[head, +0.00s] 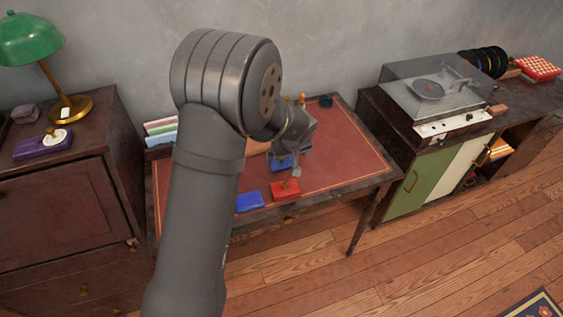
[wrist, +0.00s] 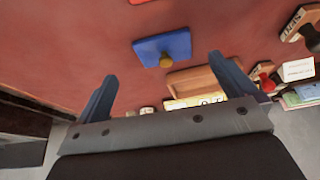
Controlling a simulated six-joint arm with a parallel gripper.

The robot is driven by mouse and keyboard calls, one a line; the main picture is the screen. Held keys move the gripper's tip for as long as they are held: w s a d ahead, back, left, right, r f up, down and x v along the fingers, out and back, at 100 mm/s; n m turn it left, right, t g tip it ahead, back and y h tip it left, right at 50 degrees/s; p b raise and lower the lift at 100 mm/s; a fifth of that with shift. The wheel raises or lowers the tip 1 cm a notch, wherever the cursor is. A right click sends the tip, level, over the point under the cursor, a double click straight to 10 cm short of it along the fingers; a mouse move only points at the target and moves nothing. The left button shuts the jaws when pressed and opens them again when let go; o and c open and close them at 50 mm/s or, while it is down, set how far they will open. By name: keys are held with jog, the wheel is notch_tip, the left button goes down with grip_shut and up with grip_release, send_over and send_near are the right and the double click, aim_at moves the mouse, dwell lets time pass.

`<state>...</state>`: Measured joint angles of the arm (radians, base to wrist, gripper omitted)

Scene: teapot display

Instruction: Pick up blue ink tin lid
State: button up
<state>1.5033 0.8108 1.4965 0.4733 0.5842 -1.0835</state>
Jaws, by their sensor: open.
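The blue ink tin lid (wrist: 178,42), flat and square with a small brass knob, lies on the red desk top in the wrist view. In the head view a blue piece that looks like this lid (head: 281,163) shows partly behind my gripper (head: 297,168). My gripper also shows in the wrist view (wrist: 162,68), its two fingers wide apart with nothing between them. The lid appears beyond the fingertips and between their lines, apart from them. The height of the fingers above it is hard to tell.
A second blue piece (head: 249,202) and a red piece with a knob (head: 286,190) lie near the desk's front edge. A wooden tray (wrist: 205,80) is beside the lid. Labelled stamps (wrist: 296,22) stand to the right. The desk's right side (head: 345,160) is clear.

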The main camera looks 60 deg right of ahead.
aim_at(283, 160)
jog(key=x, duration=0.2)
jog(key=w+x, duration=0.1)
jog(key=x, duration=0.2)
jog(key=shift+d, duration=0.2)
jog(key=shift+w+d+f, duration=0.2)
jog(key=shift+f, duration=0.35)
jog(key=c, duration=1)
